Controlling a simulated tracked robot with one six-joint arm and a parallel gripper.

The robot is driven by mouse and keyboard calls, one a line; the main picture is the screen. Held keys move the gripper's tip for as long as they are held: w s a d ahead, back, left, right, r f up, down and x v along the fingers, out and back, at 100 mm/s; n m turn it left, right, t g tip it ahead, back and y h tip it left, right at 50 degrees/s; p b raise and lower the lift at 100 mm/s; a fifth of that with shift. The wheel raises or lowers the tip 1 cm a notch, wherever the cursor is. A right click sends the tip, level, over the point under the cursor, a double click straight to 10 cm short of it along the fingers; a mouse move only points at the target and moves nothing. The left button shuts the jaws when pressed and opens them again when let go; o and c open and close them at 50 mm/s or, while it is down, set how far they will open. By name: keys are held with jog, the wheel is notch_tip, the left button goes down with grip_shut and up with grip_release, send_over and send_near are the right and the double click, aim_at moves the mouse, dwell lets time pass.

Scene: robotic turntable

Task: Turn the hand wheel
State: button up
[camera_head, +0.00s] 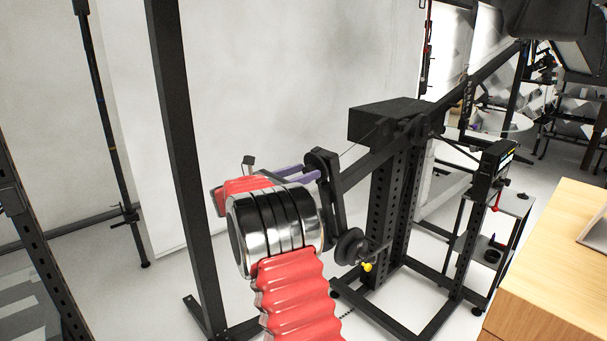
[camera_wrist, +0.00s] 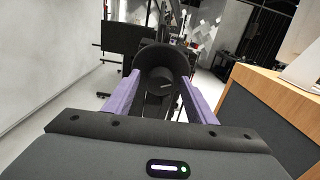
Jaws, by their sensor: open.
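The hand wheel (camera_wrist: 163,55) is a dark round part with a raised hub. In the wrist view it sits straight ahead, between and just beyond the purple fingers of my gripper (camera_wrist: 162,77). The fingers are apart, one on each side of the hub, with no visible grip on it. In the head view the wheel (camera_head: 330,195) shows nearly edge-on as a dark upright shape on the near side of the black rig. My gripper (camera_head: 312,174) reaches it from the left near its upper part. My red and silver arm hides part of the gripper; contact cannot be told.
The black metal rig (camera_head: 385,215) stands behind the wheel, with a long boom rising to the right. A wooden counter (camera_head: 555,260) is at the right, and a black stand (camera_head: 180,140) rises at the left. A white backdrop (camera_head: 270,90) is behind; pale floor is open at the left.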

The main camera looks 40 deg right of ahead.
jog(key=shift+d, duration=0.1)
jog(key=shift+c, duration=0.5)
jog(key=c, duration=0.9)
jog(key=shift+c, duration=0.2)
jog(key=shift+m, duration=0.3)
jog(key=m+t, duration=0.1)
jog(key=m, duration=0.1)
jog(key=m+t, duration=0.1)
jog(key=m, duration=0.1)
jog(key=m+t, duration=0.1)
jog(key=m, duration=0.2)
jog(key=shift+s+f+t+h, duration=0.2)
jog(key=shift+s+t+h, duration=0.1)
jog(key=shift+s, duration=0.1)
jog(key=o, duration=1)
